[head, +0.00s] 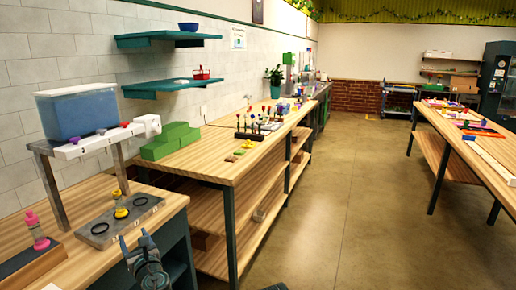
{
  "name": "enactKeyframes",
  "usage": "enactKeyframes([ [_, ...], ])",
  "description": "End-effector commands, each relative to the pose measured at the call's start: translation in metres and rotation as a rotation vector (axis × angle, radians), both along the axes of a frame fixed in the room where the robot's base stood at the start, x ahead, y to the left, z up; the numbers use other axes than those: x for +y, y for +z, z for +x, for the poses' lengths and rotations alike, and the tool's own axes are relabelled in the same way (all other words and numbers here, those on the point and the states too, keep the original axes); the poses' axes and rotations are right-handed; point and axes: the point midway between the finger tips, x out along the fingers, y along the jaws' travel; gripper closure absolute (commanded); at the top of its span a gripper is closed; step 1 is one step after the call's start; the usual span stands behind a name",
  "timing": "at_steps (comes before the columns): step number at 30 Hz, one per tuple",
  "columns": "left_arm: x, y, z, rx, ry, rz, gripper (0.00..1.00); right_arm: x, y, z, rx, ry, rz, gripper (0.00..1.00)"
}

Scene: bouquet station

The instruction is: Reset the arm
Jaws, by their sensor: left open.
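My left gripper (141,246) shows at the bottom of the head view, dark grey, with its fingers apart and nothing between them. It is in front of the near wooden counter (160,222), close to the front edge of a grey metal plate (103,238).
A yellow piece (121,208) stands on the plate among dark rings. A pink bottle-like thing (37,233) stands at the left. A blue tank (78,112) sits on a raised stand. Green blocks (170,141) lie on the longer bench. The floor (350,200) at the right is clear.

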Motion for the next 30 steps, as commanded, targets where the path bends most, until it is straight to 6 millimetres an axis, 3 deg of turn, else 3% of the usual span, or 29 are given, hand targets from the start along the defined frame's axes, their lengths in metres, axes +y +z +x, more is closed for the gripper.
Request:
enactKeyframes([
  [11,-0.013,-0.006,-0.008,-0.126,0.082,-0.314,0.33,0.000,0.016,0.000,0.000,0.000,0.000,0.55],
  [20,-0.048,-0.031,-0.025,-0.281,0.264,-0.800,0.33,0.000,0.041,0.000,0.000,0.000,0.000,0.55],
  [23,-0.074,-0.047,-0.038,-0.335,0.385,-1.025,0.33,0.000,0.054,0.000,0.000,0.000,0.000,0.55],
  [25,-0.101,-0.060,-0.051,-0.370,0.511,-1.208,0.33,0.000,0.066,0.000,0.000,0.000,0.000,0.55],
  [30,-0.194,-0.093,-0.108,-0.407,0.964,-1.601,0.33,0.000,0.095,0.000,0.000,-0.001,0.000,0.55],
])
